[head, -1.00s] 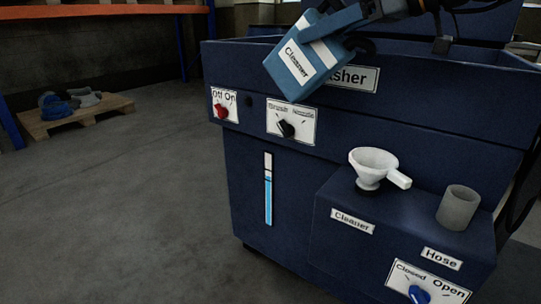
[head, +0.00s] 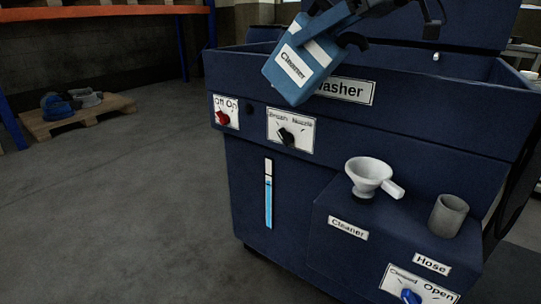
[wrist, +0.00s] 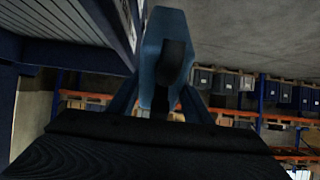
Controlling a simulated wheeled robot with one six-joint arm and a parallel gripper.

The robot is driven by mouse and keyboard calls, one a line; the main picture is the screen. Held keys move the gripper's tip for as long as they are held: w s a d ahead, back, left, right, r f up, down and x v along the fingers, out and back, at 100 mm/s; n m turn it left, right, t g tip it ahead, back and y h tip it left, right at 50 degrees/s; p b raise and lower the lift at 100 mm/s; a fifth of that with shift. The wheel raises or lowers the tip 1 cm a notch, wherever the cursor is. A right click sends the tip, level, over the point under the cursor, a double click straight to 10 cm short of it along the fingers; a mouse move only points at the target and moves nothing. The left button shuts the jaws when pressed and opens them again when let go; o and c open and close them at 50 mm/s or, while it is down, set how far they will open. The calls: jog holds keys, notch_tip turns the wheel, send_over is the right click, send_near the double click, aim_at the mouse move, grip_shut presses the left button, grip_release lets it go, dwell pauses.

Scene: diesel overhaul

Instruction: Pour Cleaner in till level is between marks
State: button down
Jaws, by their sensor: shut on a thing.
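The blue Cleaner jug (head: 302,62), with a white label, is tilted in front of the washer's upper edge in the head view. My gripper (head: 345,14) is shut on it near the top of the picture. The jug also fills the middle of the wrist view (wrist: 153,45), between my fingers (wrist: 160,105). A white funnel (head: 369,175) stands above the Cleaner label (head: 348,228) on the washer's lower ledge, to the lower right of the jug and apart from it. The level gauge (head: 268,200) shows blue liquid over most of its height; its marks are too small to read surely. No liquid stream shows.
The dark blue washer (head: 270,150) has a red Off/On knob (head: 222,117), a black selector knob (head: 286,136) and a blue Closed/Open knob (head: 410,297). A grey hose holder (head: 448,215) stands right of the funnel. A pallet (head: 90,115) lies at left; the floor between is clear.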

jog(key=f+g+h+p, duration=0.1)
jog(key=p, duration=0.2)
jog(key=f+g+h+p, duration=0.1)
jog(key=h+p, duration=0.1)
jog(key=p, duration=0.2)
jog(key=shift+w+a+f, duration=0.1)
jog(key=shift+a+f, duration=0.1)
jog(key=shift+f, duration=0.15)
jog(key=shift+f+g+h+p, duration=0.4)
jog(key=shift+f+h+p, duration=0.1)
jog(key=shift+p, duration=0.2)
jog(key=shift+f+p, duration=0.1)
jog(key=shift+p, duration=0.3)
jog(key=f+g+h+p, duration=0.1)
jog(key=p, duration=0.3)
jog(key=shift+d+f+h+p, duration=0.15)
jog(key=shift+h+p, duration=0.15)
jog(key=shift+d+f+g+h+p, duration=0.1)
jog(key=shift+f+g+h+p, duration=0.2)
jog(key=shift+f+p, duration=0.4)
jog(key=shift+r, duration=0.15)
